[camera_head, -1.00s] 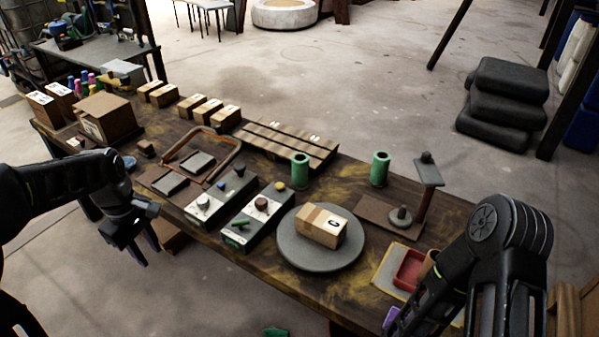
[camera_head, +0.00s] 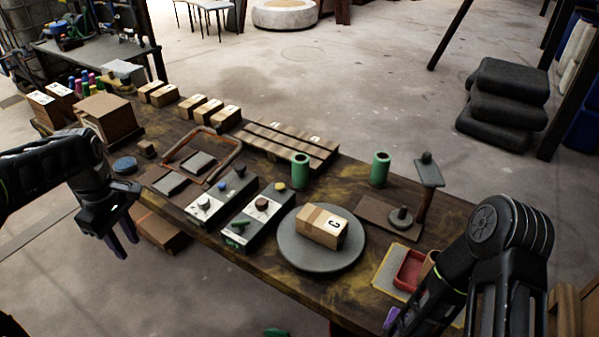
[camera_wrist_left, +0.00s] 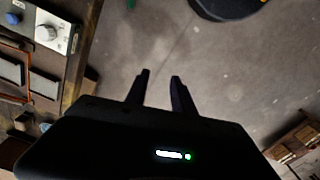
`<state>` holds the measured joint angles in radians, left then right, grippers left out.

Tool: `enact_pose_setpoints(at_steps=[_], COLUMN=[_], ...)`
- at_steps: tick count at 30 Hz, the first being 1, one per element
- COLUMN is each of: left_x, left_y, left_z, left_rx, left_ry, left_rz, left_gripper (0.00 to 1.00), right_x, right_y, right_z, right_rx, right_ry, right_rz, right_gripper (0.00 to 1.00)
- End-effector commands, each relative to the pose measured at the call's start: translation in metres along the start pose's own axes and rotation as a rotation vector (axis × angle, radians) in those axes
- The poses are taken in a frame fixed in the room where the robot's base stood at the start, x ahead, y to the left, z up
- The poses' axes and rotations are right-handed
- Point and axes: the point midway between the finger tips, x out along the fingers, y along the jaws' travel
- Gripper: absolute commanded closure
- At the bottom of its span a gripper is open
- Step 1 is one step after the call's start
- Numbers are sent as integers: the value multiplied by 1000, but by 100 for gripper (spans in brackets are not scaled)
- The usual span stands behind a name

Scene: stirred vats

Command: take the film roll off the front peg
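Two green cylinders stand upright on the workbench: one green roll (camera_head: 300,171) by the near end of the slatted wooden rack, and another green roll (camera_head: 380,169) to its right. They look like the film rolls; any pegs inside them are hidden. I cannot tell which counts as front. My left gripper (camera_head: 123,246) hangs off the bench's near left edge, fingers pointing down, far from both rolls. In the left wrist view its fingers (camera_wrist_left: 160,76) are apart with bare floor between them. My right gripper (camera_head: 393,320) is at the lower right, mostly hidden by its arm.
A post stand (camera_head: 429,173) and red tray (camera_head: 409,270) are on the right.

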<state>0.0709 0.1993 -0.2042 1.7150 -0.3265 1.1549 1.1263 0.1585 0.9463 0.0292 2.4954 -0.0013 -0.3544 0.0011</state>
Motion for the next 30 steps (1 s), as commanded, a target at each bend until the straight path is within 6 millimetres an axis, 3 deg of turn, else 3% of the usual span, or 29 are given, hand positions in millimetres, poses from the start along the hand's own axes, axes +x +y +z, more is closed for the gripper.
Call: enact_pose_setpoints(at_steps=[6,8,11,14,16,18,21,25,30], left_x=[12,29,75,140,190,235,285,317,328], left_y=[5,11,24,33,30,17,-14,-60,-93], left_z=[6,16,44,92,136,184,247,307,340], left_rx=[33,80,211,392,530,664,831,990,1094], left_ry=[-8,-19,-53,-104,-145,-182,-217,-229,-215], left_rz=[2,8,29,70,111,158,224,287,326], left_gripper=[70,70,70,70,70,70,70,70,70], right_x=[0,0,0,0,0,0,0,0,0], right_y=[0,0,0,0,0,0,0,0,0], right_z=[0,0,0,0,0,0,0,0,0], right_rx=[0,0,0,0,0,0,0,0,0], right_ry=[0,0,0,0,0,0,0,0,0], right_rz=[0,0,0,0,0,0,0,0,0], right_gripper=[64,64,64,64,64,64,64,64,64])
